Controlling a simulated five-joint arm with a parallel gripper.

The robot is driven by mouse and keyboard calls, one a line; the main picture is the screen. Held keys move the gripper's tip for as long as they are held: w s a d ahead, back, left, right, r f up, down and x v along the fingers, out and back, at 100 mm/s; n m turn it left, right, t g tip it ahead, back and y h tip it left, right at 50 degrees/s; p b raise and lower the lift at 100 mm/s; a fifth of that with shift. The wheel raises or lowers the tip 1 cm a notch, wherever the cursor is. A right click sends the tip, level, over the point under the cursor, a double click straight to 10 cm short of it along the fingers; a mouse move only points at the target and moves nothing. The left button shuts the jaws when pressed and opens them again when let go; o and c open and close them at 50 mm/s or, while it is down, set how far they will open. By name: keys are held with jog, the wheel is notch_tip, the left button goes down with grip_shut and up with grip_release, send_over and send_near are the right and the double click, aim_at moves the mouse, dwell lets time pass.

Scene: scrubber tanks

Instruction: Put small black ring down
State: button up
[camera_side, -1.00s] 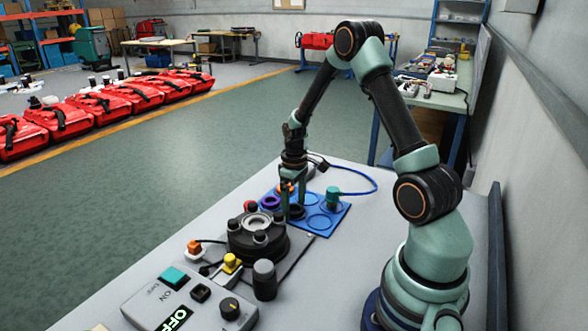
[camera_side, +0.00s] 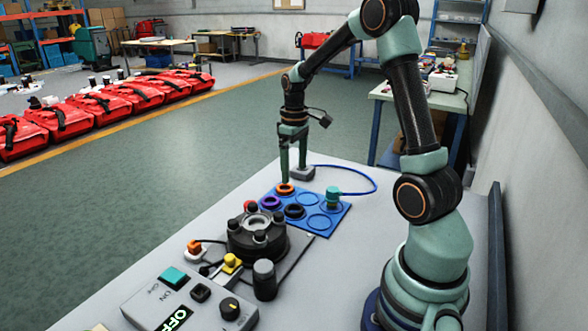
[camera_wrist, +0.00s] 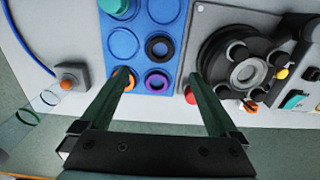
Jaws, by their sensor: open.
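The small black ring (camera_side: 294,211) lies flat on the blue board (camera_side: 325,229), in one of its round places. The ring also shows in the wrist view (camera_wrist: 160,47), with nothing holding it. My gripper (camera_side: 294,172) is open and empty, above and behind the board, clear of the ring. In the wrist view its two fingers (camera_wrist: 158,78) stand apart, with the black ring beyond them. A purple ring (camera_side: 270,202) and an orange ring (camera_side: 285,189) lie on the same board. In the wrist view the left finger partly covers the orange ring (camera_wrist: 130,80).
A teal knobbed piece (camera_side: 333,196) stands on the board. A round black housing (camera_side: 257,235) is left of it in the side view. A control box (camera_side: 190,305) reading OFF is in front. A grey box (camera_wrist: 72,75) with an orange button and blue cable sits behind the board.

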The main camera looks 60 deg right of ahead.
jog(key=s+a+r+t, duration=0.2)
jog(key=s+a+r, duration=0.2)
jog(key=a, duration=0.6)
jog(key=s+a+r+t, duration=0.3)
jog(key=a+r, duration=0.5)
jog(key=a, duration=0.3)
jog(key=shift+s+t, duration=0.3)
jog(key=shift+s, duration=0.2)
